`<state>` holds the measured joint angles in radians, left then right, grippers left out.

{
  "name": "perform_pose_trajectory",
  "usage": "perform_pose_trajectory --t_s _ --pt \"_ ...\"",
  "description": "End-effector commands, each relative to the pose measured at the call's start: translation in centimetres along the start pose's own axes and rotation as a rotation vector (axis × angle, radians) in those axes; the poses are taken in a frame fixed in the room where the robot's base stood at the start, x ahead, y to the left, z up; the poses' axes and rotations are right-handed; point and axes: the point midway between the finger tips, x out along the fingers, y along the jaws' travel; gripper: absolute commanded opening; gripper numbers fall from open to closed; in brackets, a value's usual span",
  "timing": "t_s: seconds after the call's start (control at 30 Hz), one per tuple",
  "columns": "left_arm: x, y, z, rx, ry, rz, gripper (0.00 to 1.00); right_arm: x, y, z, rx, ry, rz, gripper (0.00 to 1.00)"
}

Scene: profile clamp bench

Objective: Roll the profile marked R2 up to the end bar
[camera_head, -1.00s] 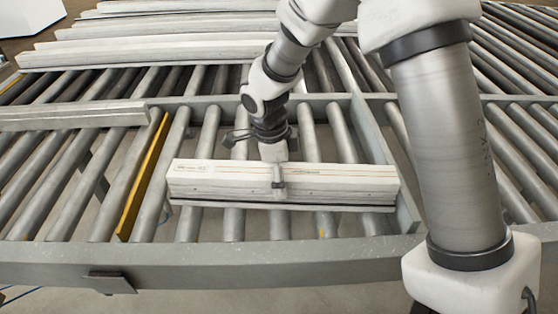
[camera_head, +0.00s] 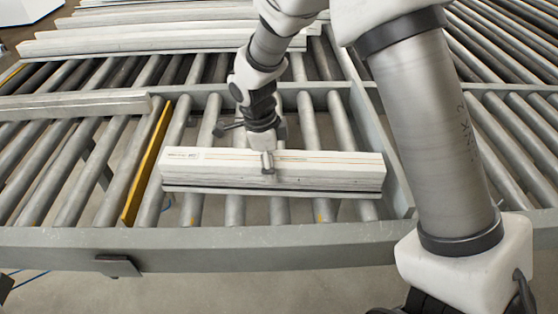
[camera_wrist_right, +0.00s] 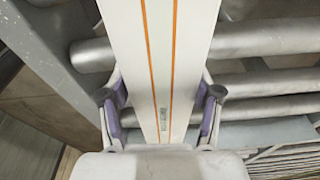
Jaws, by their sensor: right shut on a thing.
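A long white profile (camera_head: 215,170) with orange lines lies across the rollers, a small printed mark near its left end too small to read. In the right wrist view the profile (camera_wrist_right: 160,35) runs between the fingers. My right gripper (camera_head: 267,160) is shut on it near its middle; both fingers show beside it in the wrist view (camera_wrist_right: 161,105). A yellow bar (camera_head: 147,162) stands left of the profile, a small gap apart. A grey cross bar (camera_head: 378,135) is close to its right end. Which one is the end bar I cannot tell. My left gripper is out of view.
A grey front rail (camera_head: 200,250) runs along the near side, with bare rollers between it and the profile. Another profile (camera_head: 75,106) lies left of the yellow bar. Several long profiles (camera_head: 130,42) lie at the back.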

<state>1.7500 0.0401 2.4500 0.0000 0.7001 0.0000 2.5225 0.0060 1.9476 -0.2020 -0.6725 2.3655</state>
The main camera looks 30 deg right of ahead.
Motion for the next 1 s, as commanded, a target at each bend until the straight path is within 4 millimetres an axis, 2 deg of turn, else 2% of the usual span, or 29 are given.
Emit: perform_pose_trajectory --t_s 0.27,1.0 --pt "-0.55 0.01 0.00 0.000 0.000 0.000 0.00 0.09 0.18 1.19 -0.001 0.002 0.002 0.00" --pt "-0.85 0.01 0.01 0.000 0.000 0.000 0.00 0.19 0.22 1.16 -0.093 0.003 -0.010 0.00"
